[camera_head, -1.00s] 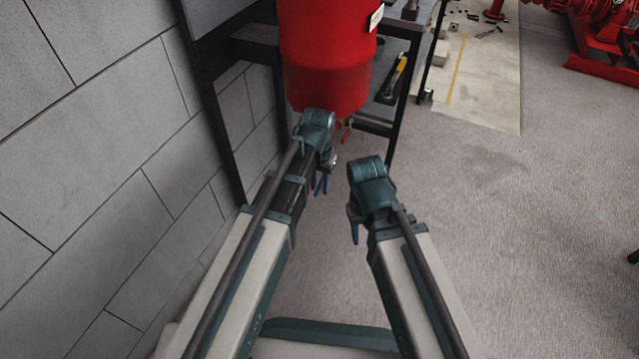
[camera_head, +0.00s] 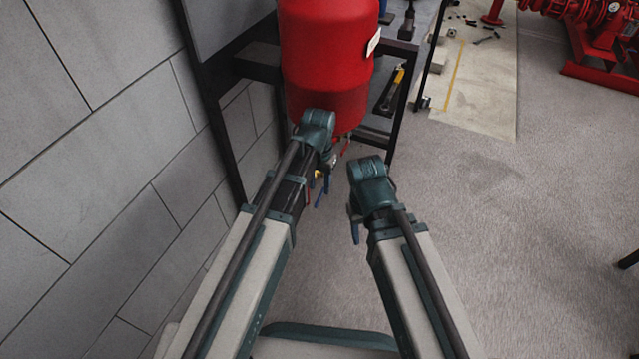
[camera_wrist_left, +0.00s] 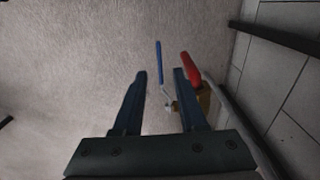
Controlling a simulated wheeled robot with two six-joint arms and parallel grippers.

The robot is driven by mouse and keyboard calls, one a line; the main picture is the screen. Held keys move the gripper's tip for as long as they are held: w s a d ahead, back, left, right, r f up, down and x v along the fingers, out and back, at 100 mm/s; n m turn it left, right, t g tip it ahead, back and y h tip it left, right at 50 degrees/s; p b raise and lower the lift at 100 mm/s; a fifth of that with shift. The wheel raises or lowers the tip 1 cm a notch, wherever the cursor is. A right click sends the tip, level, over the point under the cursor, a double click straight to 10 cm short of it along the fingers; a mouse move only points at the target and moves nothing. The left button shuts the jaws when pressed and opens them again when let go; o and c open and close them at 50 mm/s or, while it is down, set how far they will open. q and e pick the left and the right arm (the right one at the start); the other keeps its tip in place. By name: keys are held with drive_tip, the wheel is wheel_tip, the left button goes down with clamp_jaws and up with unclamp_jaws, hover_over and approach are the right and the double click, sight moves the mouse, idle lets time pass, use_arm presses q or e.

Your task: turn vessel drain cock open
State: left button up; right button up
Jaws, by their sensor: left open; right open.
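The red vessel (camera_head: 327,60) stands at top centre in the head view. My left gripper (camera_head: 322,180) is just below it there, largely hidden by its own wrist. In the left wrist view my left gripper (camera_wrist_left: 160,75) is open. A thin blue lever (camera_wrist_left: 160,65) with a bent silver end shows in the gap between its fingers. A red lever (camera_wrist_left: 190,68) on a brass valve body (camera_wrist_left: 204,98) is at the right finger, apparently outside the gap. I cannot tell which lever is the drain cock or whether anything touches. My right gripper (camera_head: 354,225) is open and empty, apart from the vessel.
A dark frame and shelf (camera_head: 258,62) stand behind the vessel, against the grey block wall (camera_head: 90,190). A yellow-handled tool (camera_head: 393,85) lies on a shelf right of the vessel. Red pump equipment (camera_head: 600,35) is far right.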

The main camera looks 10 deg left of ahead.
sight(319, 197)
use_arm(q)
wheel_tip(319, 197, up, 8)
drive_tip(key=p, duration=0.7)
use_arm(e)
wheel_tip(319, 197, up, 8)
use_arm(q)
drive_tip(key=shift+s, duration=0.1)
